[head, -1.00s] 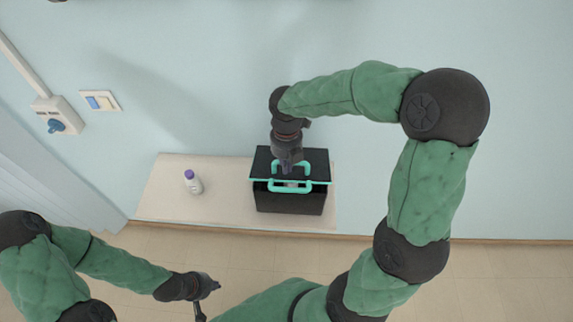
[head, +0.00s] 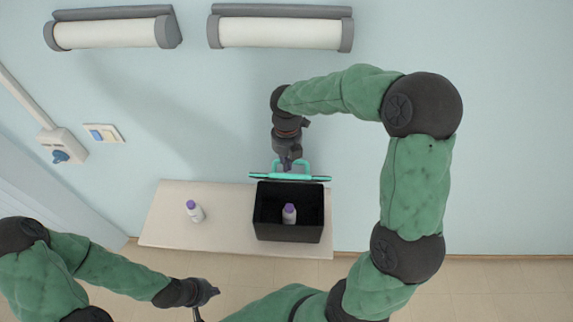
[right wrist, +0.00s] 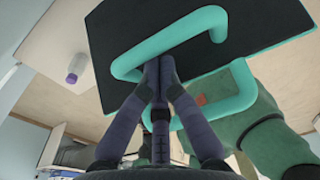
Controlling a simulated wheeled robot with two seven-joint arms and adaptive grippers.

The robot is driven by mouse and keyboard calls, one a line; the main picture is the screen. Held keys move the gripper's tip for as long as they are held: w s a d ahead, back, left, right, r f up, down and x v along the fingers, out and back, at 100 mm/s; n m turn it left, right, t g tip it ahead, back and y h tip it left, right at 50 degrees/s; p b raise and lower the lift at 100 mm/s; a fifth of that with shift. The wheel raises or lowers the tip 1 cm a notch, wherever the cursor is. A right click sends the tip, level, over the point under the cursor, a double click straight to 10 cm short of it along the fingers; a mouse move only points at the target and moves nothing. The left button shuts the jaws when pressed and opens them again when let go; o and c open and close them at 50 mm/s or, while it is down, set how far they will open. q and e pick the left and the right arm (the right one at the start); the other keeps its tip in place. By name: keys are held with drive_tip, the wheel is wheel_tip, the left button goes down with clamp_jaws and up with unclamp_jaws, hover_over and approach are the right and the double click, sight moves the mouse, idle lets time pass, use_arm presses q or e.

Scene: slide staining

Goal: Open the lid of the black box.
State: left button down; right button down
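The black box (head: 289,233) stands on the right part of the table, its top uncovered. A bottle with a purple cap (head: 289,213) is inside it. The lid (head: 262,177) is raised at the box's back edge, seen nearly edge-on, with teal trim and a teal handle (head: 306,166). My right gripper (head: 287,168) is at this handle. In the right wrist view its fingertips (right wrist: 159,70) are together at the teal handle bar (right wrist: 185,35), beside the dark lid panel (right wrist: 180,18); nothing shows between them. My left gripper (head: 207,304) is low, away from the box, its fingers spread and empty.
A second purple-capped bottle (head: 195,211) stands on the pale table (head: 222,222), left of the box. Behind the table is a wall with a switch (head: 104,133), a socket (head: 62,150) and two lamps (head: 282,32) high up. The table between bottle and box is clear.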

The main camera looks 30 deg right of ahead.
use_arm(q)
drive_tip(key=shift+w+d+r, duration=0.25)
drive_tip(key=shift+w+r, duration=0.05)
drive_tip(key=shift+w, duration=0.05)
use_arm(e)
drive_tip(key=shift+w+d+r, duration=0.25)
drive_tip(key=shift+w+d, duration=0.15)
drive_tip(key=shift+w, duration=0.25)
